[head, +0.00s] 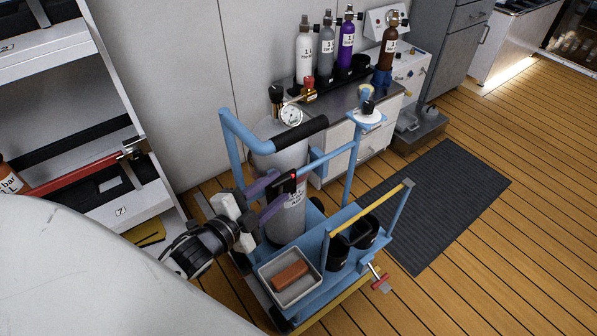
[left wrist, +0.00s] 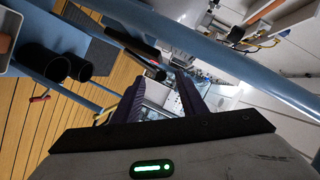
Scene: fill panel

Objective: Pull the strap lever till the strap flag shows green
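A grey gas cylinder (head: 291,160) stands upright on a blue trolley (head: 313,262). At its front is a black strap lever (head: 284,186) with a small red mark, which I take for the strap flag (head: 293,174). The lever also shows in the left wrist view (left wrist: 128,42), with its red mark (left wrist: 153,62). My left gripper (head: 284,193) has purple fingers, apart, at the lever. In the wrist view (left wrist: 160,85) the lever's near end lies close to the gap between the fingertips; contact cannot be told. My right gripper is not in view.
The trolley carries a grey tray with a brown block (head: 290,274), black cups (head: 364,232), a yellow bar (head: 370,207) and a blue push frame (head: 232,150). A shelf unit (head: 75,120) stands left, a bottle-topped cabinet (head: 345,120) behind. Floor and dark mat (head: 440,205) are clear at right.

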